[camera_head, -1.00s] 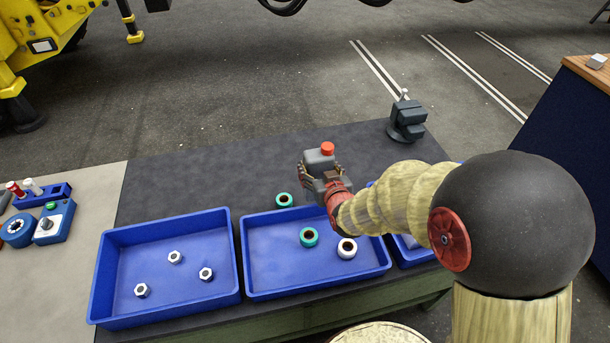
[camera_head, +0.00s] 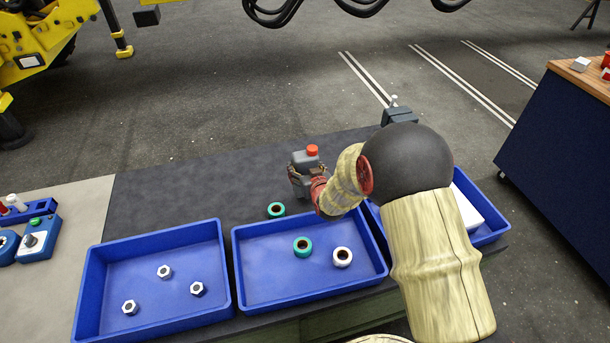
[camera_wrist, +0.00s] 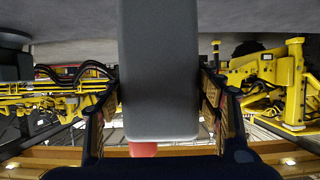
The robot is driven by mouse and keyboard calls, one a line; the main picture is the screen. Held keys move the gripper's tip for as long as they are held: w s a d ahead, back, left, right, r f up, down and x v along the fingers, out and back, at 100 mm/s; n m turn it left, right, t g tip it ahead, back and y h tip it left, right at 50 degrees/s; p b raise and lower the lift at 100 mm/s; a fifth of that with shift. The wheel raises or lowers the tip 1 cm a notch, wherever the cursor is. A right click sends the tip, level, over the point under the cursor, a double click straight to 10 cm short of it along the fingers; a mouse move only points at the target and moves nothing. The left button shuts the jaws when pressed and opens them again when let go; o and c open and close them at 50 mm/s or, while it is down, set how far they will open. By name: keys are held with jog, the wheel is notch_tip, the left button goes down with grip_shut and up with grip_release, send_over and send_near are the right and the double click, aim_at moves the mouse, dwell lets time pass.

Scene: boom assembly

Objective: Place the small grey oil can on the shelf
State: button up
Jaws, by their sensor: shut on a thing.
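The small grey oil can (camera_head: 305,161) has a red cap and stands roughly upright in my gripper (camera_head: 301,184), above the dark table top behind the middle blue tray. My gripper is shut on it. In the wrist view the grey body of the can (camera_wrist: 160,70) fills the middle between the two fingers, with the red cap at the lower edge. I cannot make out a shelf for certain in these views.
Blue trays (camera_head: 228,275) line the table front, holding nuts and rings. A green ring (camera_head: 276,210) lies behind the middle tray. A vise (camera_head: 398,113) stands at the back right. A wood-topped blue cabinet (camera_head: 560,140) is at the right, with open floor between.

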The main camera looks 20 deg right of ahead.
aim_at(305, 174)
jog(key=shift+w, duration=0.25)
jog(key=shift+w+f+b, duration=0.1)
jog(key=shift+f+b, duration=0.3)
jog(key=shift+f, duration=1.2)
jog(key=shift+f, duration=0.15)
jog(key=o, duration=2.1)
jog(key=shift+f, duration=0.15)
